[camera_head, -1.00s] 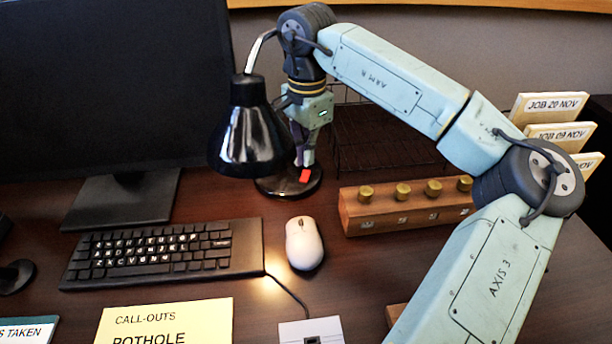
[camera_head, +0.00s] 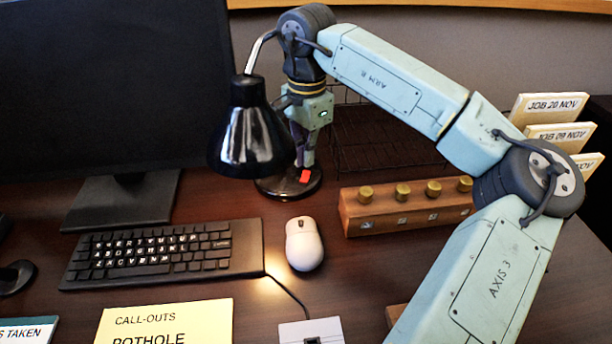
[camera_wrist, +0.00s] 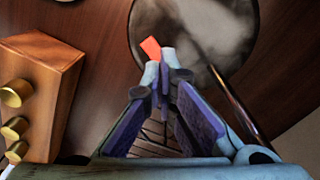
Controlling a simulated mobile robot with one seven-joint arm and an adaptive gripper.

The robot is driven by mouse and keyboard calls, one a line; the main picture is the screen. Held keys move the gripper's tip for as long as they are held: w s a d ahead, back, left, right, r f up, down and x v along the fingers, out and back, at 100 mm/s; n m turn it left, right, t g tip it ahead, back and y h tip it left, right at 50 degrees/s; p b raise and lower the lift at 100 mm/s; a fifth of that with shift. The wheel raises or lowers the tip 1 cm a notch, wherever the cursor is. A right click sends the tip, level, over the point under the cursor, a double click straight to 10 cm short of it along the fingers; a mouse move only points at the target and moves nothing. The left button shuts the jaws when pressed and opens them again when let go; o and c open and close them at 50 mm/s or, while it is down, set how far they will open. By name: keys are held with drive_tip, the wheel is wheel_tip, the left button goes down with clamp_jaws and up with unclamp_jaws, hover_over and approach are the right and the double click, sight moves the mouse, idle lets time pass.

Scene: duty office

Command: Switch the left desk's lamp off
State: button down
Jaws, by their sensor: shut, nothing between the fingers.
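The black desk lamp (camera_head: 250,140) stands to the right of the monitor, its shade tipped down toward the desk. Its round base (camera_head: 275,187) carries a red switch (camera_head: 305,176); the switch also shows in the wrist view (camera_wrist: 150,47). My gripper (camera_head: 304,164) points straight down over the base, partly behind the shade. In the wrist view my gripper (camera_wrist: 167,62) is shut and empty, its tips right at the red switch. I cannot tell whether they touch it. A warm patch of light lies on the desk by the mouse.
A wooden block with brass knobs (camera_head: 405,206) stands close right of the lamp base, with a black wire tray (camera_head: 385,140) behind. A white mouse (camera_head: 304,244) and black keyboard (camera_head: 160,250) lie in front. The monitor (camera_head: 110,80) is at left, job folders (camera_head: 550,107) at right.

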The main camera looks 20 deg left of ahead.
sight(307, 171)
drive_tip(key=shift+f+b, duration=0.85)
drive_tip(key=shift+f, duration=0.4)
idle(0.4)
drive_tip(key=shift+r, duration=0.1)
drive_tip(key=shift+r+p, duration=2.65)
drive_tip(key=shift+r, duration=0.85)
